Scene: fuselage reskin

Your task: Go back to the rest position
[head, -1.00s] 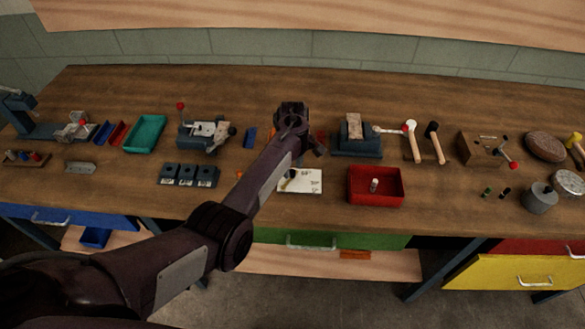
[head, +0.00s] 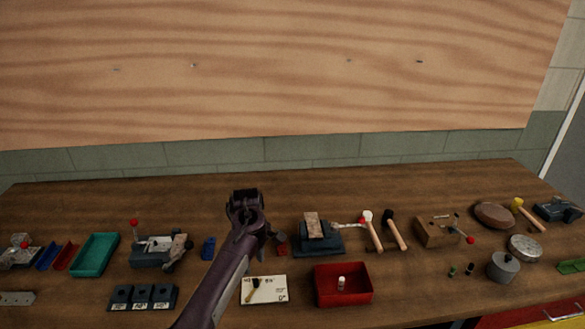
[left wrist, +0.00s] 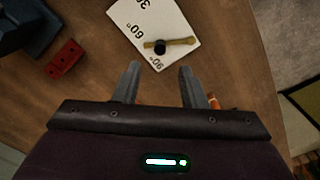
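My left arm comes in from the bottom and reaches over the middle of the workbench (head: 370,250), with my left gripper (head: 245,198) at its far end. In the left wrist view, the two fingers of the left gripper (left wrist: 159,82) stand apart with nothing held between them. Past the fingertips lies a white angle card (left wrist: 150,28) with a small brass-and-black tool (left wrist: 165,44) on it. The card also shows in the head view (head: 268,292), beside my forearm. My right gripper is in neither view.
A red tray (head: 343,303) holding a small white cylinder lies right of the arm. A dark fixture (head: 318,240), mallets (head: 374,235) and a wooden block (head: 436,231) stand farther right. A teal tray (head: 95,255) and a clamp fixture (head: 160,250) are left. A wooden board (head: 280,75) is behind.

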